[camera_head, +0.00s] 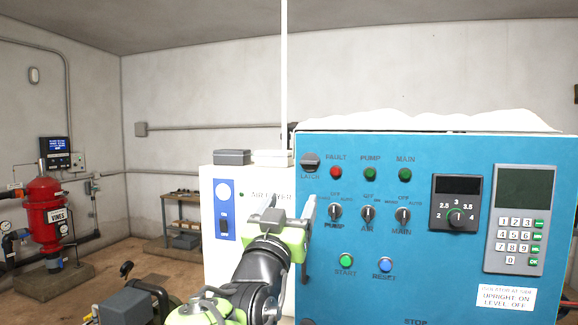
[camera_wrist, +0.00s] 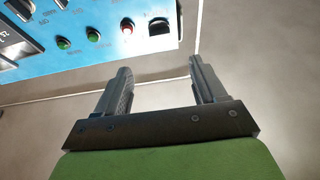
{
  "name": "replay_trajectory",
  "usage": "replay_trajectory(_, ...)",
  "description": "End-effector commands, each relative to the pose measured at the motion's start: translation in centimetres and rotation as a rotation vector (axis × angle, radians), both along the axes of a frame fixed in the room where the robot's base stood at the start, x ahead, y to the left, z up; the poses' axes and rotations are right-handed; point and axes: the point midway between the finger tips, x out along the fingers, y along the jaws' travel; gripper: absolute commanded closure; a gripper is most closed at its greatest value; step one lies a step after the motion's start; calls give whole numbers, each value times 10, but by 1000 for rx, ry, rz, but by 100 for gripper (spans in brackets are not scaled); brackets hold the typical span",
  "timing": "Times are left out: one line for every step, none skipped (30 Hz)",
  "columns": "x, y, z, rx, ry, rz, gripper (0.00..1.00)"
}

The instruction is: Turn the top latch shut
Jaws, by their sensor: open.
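The top latch (camera_head: 310,161) is a dark round knob with a lighter grip, at the upper left corner of the blue panel above the word LATCH. It also shows in the wrist view as a black piece (camera_wrist: 159,26) at the panel's edge, ahead of the fingers. My gripper (camera_head: 291,208) is below and slightly left of the latch in the head view. In the wrist view, its two fingers (camera_wrist: 160,66) are apart with nothing between them. A gap separates the fingertips from the latch. The latch's exact turn is hard to tell.
The blue panel (camera_head: 420,240) carries lamps, switches, a dial (camera_head: 456,215) and a keypad (camera_head: 519,222). A red fault lamp (camera_head: 336,172) sits right beside the latch. A thin white pole (camera_head: 284,70) rises behind.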

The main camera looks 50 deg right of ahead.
Motion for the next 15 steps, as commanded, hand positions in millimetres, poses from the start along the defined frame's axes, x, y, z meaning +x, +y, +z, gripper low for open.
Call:
replay_trajectory(3, -11, 12, 0, 2, -7, 30)
replay_trajectory(6, -17, 15, 1, 2, -6, 30)
replay_trajectory(9, -27, 20, 1, 2, -7, 30)
replay_trajectory(13, -33, 23, 1, 2, -6, 30)
replay_trajectory(16, -39, 26, 1, 2, -5, 30)
replay_trajectory(20, -48, 30, 2, 3, -5, 30)
replay_trajectory(22, -55, 33, 1, 3, -5, 30)
replay_trajectory(25, -61, 36, 2, 4, -6, 30)
replay_trajectory(28, -70, 40, 2, 4, -6, 30)
replay_trajectory(31, -76, 43, 1, 3, -4, 30)
replay_trajectory(34, -82, 46, 2, 4, -3, 30)
replay_trajectory(37, -90, 49, 1, 2, -4, 30)
replay_trajectory(40, -95, 51, 2, 3, -3, 30)
replay_trajectory(41, -100, 53, 1, 2, -4, 30)
replay_trajectory(44, -105, 55, 2, 3, -2, 30)
